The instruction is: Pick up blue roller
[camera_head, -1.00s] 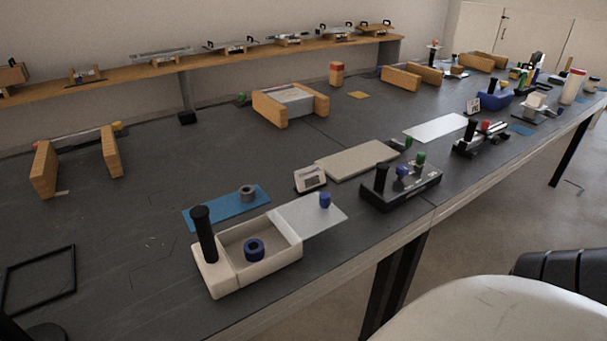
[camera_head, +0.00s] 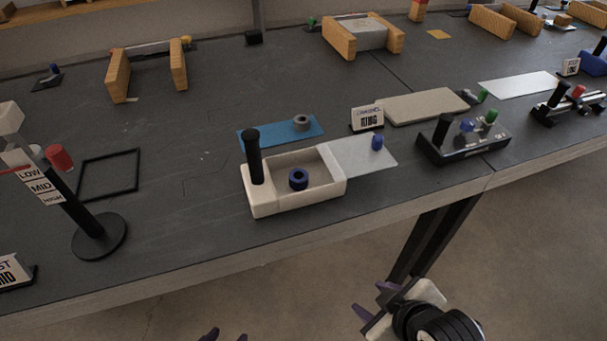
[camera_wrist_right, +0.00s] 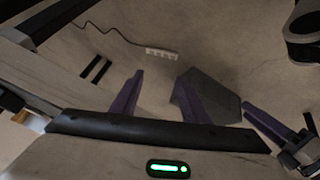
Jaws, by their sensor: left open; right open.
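A dark blue ring-shaped roller (camera_head: 298,179) lies in the open compartment of a cream tray (camera_head: 318,193) near the table's front edge. A smaller blue cylinder (camera_head: 377,142) stands on the pale plate (camera_head: 360,157) right of the tray. My right gripper (camera_head: 374,299) is open and empty, in front of the table and below its edge, right of the tray. Its spread purple fingers show in the right wrist view (camera_wrist_right: 157,97) with nothing between them. My left gripper (camera_head: 226,337) is open at the bottom edge, with only purple fingertips showing.
A black post (camera_head: 254,158) rises from the tray's left end. A black control box (camera_head: 463,143) with knobs stands to the right. A stand with LOW, MID and HIGH labels (camera_head: 78,215) is at left. Table between stand and tray is mostly clear.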

